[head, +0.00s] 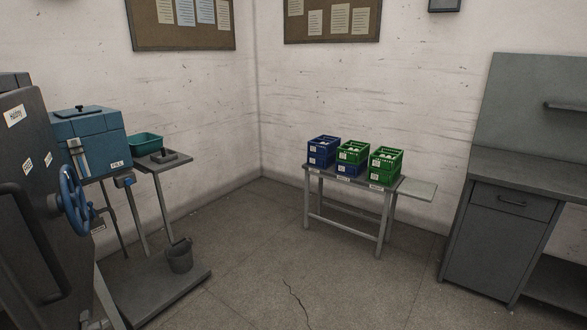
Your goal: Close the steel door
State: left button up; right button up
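A dark grey steel door (35,270) fills the left edge of the head view and is cut off by the frame. It carries a blue handwheel (76,200), a dark curved bar handle (22,215) and several white labels. I see its broad face at a slant. Its hinge side and frame are out of view, so I cannot tell how far it stands open. Neither of my grippers shows in this view.
A small table (345,222) holds blue and green crates. A grey workbench (500,235) stands right. The middle floor is clear.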

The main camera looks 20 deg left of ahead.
aim_at(46, 273)
jog(key=u, duration=1.15)
jog(key=i, duration=1)
jog(key=u, duration=1.25)
jog(key=i, duration=0.3)
jog(key=u, duration=2.35)
